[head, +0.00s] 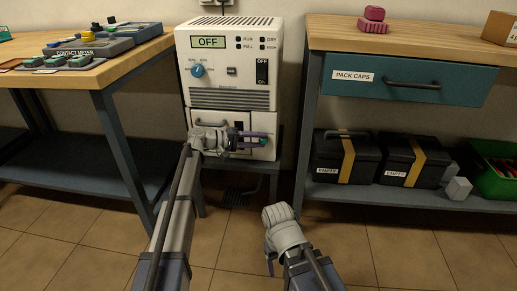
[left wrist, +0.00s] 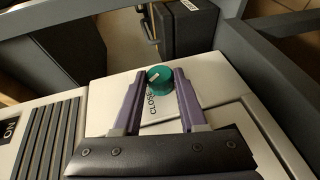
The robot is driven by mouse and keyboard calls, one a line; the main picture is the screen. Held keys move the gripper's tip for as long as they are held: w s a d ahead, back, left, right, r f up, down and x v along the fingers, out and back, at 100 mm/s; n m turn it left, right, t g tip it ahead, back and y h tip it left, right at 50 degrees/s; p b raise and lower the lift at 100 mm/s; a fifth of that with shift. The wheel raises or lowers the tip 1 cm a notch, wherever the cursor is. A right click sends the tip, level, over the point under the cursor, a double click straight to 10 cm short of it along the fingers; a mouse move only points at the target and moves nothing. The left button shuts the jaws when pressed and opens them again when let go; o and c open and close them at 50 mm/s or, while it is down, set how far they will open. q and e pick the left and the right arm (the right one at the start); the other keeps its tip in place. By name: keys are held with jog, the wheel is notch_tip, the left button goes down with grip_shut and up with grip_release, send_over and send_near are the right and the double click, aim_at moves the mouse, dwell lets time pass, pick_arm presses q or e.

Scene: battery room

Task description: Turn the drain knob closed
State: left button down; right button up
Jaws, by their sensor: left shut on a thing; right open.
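The drain knob (left wrist: 160,78) is a small round green knob with a white mark, on the light front of the white machine (head: 228,98). Printing that begins "CLOSE" shows beside it in the left wrist view. My left gripper (head: 262,141) is at the machine's lower right front. Its purple fingers, also in the left wrist view (left wrist: 161,92), are shut on the knob from both sides. In the head view the knob is mostly hidden by the fingers. My right gripper (head: 271,260) is low over the floor, apart from the machine; its fingers barely show.
The machine has an "OFF" display, a blue dial (head: 198,71) and a black switch (head: 262,72). A workbench with a contact meter (head: 88,46) stands left. At right are a teal drawer (head: 408,78) and black cases (head: 346,157) on a shelf. Floor in front is clear.

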pick_arm(q)
jog(key=shift+f+h+b, duration=0.15)
jog(key=shift+h+b, duration=0.35)
jog(key=shift+b, duration=0.2)
pick_arm(e)
jog(key=shift+f, duration=1)
pick_arm(q)
jog(key=shift+c, duration=2.2)
grip_release()
jog(key=v, duration=0.7)
jog(key=shift+s+a+p, duration=0.2)
jog(key=shift+a+p, duration=0.15)
jog(key=shift+p, duration=0.1)
pick_arm(e)
jog(key=shift+r, duration=0.4)
